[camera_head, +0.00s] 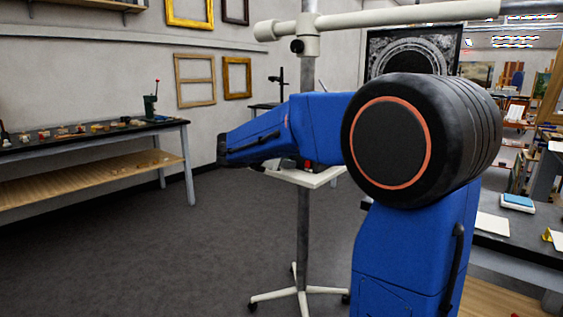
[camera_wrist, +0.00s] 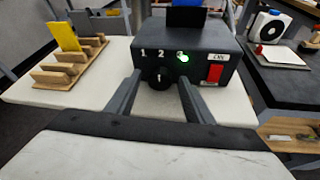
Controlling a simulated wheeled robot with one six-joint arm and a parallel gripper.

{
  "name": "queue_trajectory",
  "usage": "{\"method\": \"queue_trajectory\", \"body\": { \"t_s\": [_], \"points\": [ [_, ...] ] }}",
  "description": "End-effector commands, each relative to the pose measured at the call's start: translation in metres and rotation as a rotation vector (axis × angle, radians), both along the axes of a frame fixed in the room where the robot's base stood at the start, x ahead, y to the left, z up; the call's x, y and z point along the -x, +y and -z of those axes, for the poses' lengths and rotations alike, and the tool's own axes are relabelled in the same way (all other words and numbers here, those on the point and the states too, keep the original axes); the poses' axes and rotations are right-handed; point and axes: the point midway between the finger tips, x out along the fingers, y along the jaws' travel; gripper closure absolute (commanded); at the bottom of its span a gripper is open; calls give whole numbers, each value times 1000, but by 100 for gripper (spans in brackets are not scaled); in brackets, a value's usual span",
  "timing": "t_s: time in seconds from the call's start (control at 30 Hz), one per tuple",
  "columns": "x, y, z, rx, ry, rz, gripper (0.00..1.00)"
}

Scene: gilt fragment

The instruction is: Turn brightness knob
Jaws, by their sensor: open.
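A dark control box (camera_wrist: 215,48) stands on a white tray in the wrist view. Its face has the numbers 1, 2 and 3, a small green light (camera_wrist: 184,58) by the 3, and a red switch (camera_wrist: 215,73) under an "ON" label. The black brightness knob (camera_wrist: 158,80) sits below the 2, with a pale mark that looks roughly upright. My gripper (camera_wrist: 159,78) is open, with one finger to the left of the knob and one to the right. I cannot tell whether either finger touches it. In the head view my blue arm hides the gripper and box.
The white tray (camera_wrist: 112,54) also holds a wooden rack (camera_wrist: 55,76) with a yellow piece (camera_wrist: 64,37), left of the box. In the head view a stand (camera_head: 303,235) carries the tray. A workbench (camera_head: 90,130) is at left; open floor lies between.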

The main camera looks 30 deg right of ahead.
Motion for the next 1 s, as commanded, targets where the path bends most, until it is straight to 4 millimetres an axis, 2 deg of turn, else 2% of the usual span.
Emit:
{"method": "queue_trajectory", "body": {
  "t_s": [0.27, 0.7, 1.0],
  "points": [
    [12, 24, -10, 0, -1, -3, 52],
    [45, 90, -37, -1, -1, -4, 52],
    [66, 128, -54, -1, -1, -4, 52]
  ]
}}
